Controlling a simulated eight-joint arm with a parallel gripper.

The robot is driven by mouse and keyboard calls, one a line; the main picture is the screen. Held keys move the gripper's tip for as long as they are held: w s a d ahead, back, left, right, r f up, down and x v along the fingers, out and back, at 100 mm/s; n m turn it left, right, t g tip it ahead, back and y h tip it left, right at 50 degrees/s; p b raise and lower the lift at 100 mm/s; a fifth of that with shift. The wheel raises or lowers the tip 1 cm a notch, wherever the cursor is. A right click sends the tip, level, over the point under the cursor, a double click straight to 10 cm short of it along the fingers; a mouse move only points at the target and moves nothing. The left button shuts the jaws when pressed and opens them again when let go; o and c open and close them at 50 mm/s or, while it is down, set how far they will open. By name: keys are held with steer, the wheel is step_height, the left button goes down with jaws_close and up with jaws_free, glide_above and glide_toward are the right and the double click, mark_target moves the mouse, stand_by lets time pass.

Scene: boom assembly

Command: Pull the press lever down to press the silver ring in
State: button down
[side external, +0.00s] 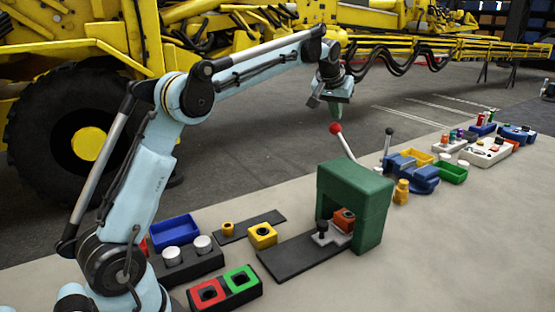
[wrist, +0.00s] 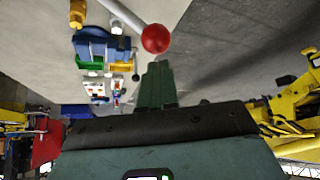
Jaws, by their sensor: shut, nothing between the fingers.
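The press (side external: 375,215) is a green arch-shaped frame on the bench in the side view. Its lever (side external: 346,145) is a pale rod that rises up and left from the press to a red ball knob (side external: 336,128). The knob also shows large in the wrist view (wrist: 155,38), with the rod (wrist: 122,13) running to the upper left. My gripper (side external: 338,110) is above the knob in the side view. Its green fingers (wrist: 157,68) are together and empty, and the knob appears just beyond their tips. An orange block (side external: 343,219) sits inside the press; I cannot make out a silver ring there.
A dark plate (side external: 295,262) extends left from the press. A yellow block (side external: 262,235), silver cylinders (side external: 172,256), a blue tray (side external: 175,231) and red and green blocks lie left. A blue vise-like fixture (side external: 415,172) and a black-knobbed lever (side external: 388,140) stand right. The air around the knob looks free.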

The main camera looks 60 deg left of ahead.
steer(key=shift+f, duration=0.15)
steer(key=shift+f, duration=0.45)
steer(key=shift+a+f, duration=1.3)
steer(key=shift+f, duration=1.65)
steer(key=shift+d+r, duration=0.3)
steer(key=shift+r, duration=0.7)
steer(key=shift+d+r, duration=0.3)
steer(key=shift+r, duration=0.65)
steer(key=shift+d+r, duration=0.45)
steer(key=shift+r, duration=0.2)
steer(key=shift+d+r, duration=0.4)
steer(key=shift+r, duration=2.75)
